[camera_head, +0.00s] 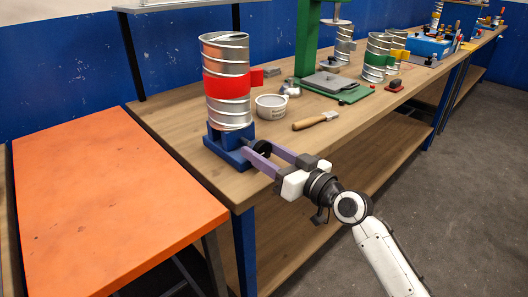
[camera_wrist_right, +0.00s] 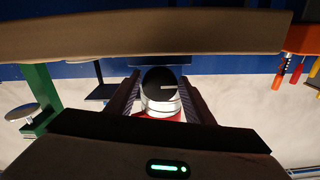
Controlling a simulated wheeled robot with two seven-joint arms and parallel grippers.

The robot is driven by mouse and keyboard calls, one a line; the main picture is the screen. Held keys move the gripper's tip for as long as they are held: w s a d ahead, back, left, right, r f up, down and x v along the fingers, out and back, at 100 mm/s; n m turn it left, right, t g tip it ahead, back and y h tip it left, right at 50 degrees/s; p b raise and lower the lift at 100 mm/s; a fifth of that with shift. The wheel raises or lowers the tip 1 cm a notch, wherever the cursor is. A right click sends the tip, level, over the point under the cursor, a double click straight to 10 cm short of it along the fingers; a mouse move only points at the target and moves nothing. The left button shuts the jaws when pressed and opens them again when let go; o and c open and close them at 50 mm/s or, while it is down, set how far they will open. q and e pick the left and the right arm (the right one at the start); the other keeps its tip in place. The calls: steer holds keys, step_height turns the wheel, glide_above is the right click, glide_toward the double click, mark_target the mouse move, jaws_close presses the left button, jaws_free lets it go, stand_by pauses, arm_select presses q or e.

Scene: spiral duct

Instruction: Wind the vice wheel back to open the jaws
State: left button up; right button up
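The blue vice (camera_head: 226,147) stands at the near left end of the workbench. A silver spiral duct with a red band (camera_head: 227,88) stands upright in it. The vice's black wheel (camera_head: 263,147) faces right. My right gripper (camera_head: 254,151) reaches it from the lower right, with one purple finger on either side. In the right wrist view the round dark wheel (camera_wrist_right: 159,82) fills most of the space between the two fingers. I cannot tell whether the fingers touch its rim. The jaws' gap is mostly hidden by the duct. My left gripper is not in view.
A grey-white bowl (camera_head: 271,107) and a wooden-handled brush (camera_head: 315,120) lie close behind the gripper on the workbench (camera_head: 180,125). A green press (camera_head: 310,50) and green-banded duct (camera_head: 377,57) stand farther back. An orange table (camera_head: 100,200) is at left.

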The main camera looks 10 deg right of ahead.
steer(key=c, duration=0.7)
steer(key=shift+o, duration=0.2)
steer(key=shift+f+n+b, duration=0.3)
steer(key=shift+n+b, duration=0.6)
steer(key=shift+b, duration=0.3)
steer(key=shift+n+b, duration=0.6)
steer(key=shift+n, duration=0.1)
steer(key=shift+d+r+n, duration=0.1)
steer(key=shift+n, duration=0.5)
steer(key=shift+r+n, duration=0.15)
steer(key=shift+n, duration=0.55)
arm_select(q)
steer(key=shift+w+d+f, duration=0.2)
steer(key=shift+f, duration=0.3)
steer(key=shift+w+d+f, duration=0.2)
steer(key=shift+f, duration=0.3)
arm_select(e)
steer(key=o, duration=1.1)
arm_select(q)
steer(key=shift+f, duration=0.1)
arm_select(e)
steer(key=shift+s, duration=0.1)
